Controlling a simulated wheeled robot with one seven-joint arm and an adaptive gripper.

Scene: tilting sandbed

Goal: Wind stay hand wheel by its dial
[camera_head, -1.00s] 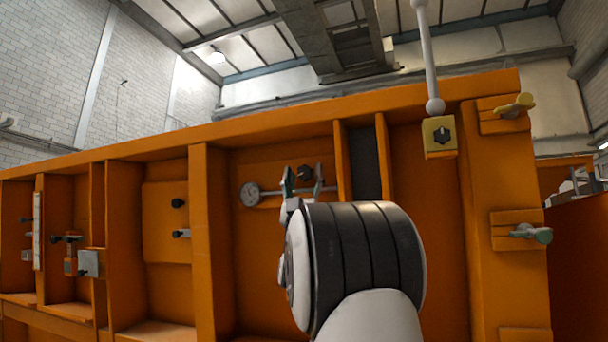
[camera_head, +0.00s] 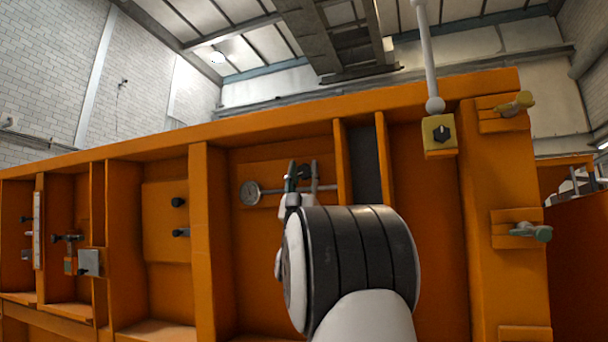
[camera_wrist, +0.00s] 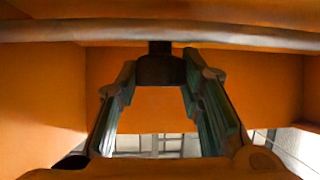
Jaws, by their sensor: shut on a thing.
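The dial (camera_head: 250,192), a round pale gauge on a metal rod, sits left of my gripper in the head view. Its needle is too small to read. The hand wheel (camera_head: 305,169) is a small dark knob on the orange panel. It also shows in the wrist view as a dark block (camera_wrist: 160,69) between the fingertips. My gripper (camera_head: 303,176) is upright, with one finger on each side of the wheel, shut on it. The wrist view shows both green-lined fingers (camera_wrist: 160,84) reaching it. The fingers hide part of the wheel.
The metal rod (camera_wrist: 200,34) crosses close by the fingertips in the wrist view. Orange ribs (camera_head: 203,240) wall in the bay on both sides. A yellow box with a black knob (camera_head: 440,136) and clamps (camera_head: 530,233) are at right. Smaller knobs (camera_head: 178,202) are at left.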

